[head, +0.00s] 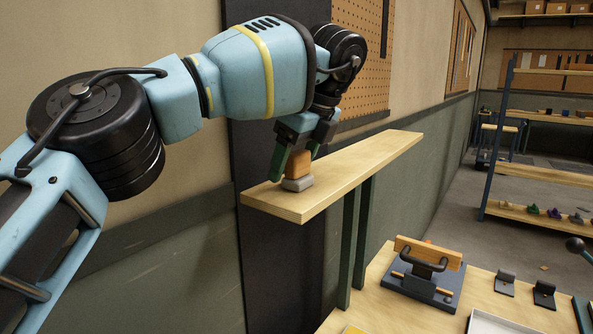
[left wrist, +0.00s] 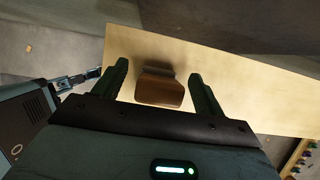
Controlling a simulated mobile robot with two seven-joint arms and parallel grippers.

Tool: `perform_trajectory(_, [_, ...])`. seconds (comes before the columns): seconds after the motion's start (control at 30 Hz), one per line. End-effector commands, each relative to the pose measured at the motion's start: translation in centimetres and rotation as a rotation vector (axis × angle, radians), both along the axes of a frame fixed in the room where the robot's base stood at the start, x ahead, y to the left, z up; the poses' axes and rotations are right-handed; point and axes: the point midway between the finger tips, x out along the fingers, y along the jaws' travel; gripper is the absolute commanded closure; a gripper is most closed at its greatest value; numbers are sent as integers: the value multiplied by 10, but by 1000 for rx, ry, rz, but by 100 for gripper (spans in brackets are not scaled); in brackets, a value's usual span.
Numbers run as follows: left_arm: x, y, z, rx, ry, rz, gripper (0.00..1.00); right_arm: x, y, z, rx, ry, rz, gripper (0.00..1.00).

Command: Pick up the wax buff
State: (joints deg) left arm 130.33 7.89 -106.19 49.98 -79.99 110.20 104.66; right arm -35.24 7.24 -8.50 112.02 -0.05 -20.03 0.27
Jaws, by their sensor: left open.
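The wax buff, a brown wooden block on a pale grey pad (head: 298,183), rests on a narrow wooden wall shelf (head: 375,168) near its front end. My left gripper (head: 297,162) reaches down over it from above, with one dark green finger on each side. In the left wrist view, the buff (left wrist: 160,88) sits between the two open fingers (left wrist: 160,78), with a visible gap on both sides. The buff still stands on the shelf. My right gripper does not show.
Below the shelf, a wooden bench holds a grey-blue fixture with a wooden bar (head: 427,270), small dark brackets (head: 505,282) and a white tray (head: 495,323). A pegboard wall (head: 358,50) stands behind the arm. The shelf's far end is bare.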

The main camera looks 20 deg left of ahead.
Motion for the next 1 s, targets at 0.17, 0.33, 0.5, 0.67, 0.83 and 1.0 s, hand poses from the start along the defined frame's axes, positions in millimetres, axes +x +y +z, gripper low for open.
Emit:
perform_trajectory(0.17, [1, 0, -2, 0, 2, 0, 29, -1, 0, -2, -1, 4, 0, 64])
perform_trajectory(0.33, [1, 0, -2, 0, 2, 0, 46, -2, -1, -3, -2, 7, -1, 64])
perform_trajectory(0.5, [1, 0, -2, 1, 2, 0, 68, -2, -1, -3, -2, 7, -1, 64])
perform_trajectory(0.67, [1, 0, -2, 1, 2, 0, 78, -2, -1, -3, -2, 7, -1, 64])
perform_trajectory(0.83, [1, 0, -1, 1, 2, 0, 78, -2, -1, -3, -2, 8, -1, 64])
perform_trajectory(1.0, [2, 0, 4, 0, 3, 1, 78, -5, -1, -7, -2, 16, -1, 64])
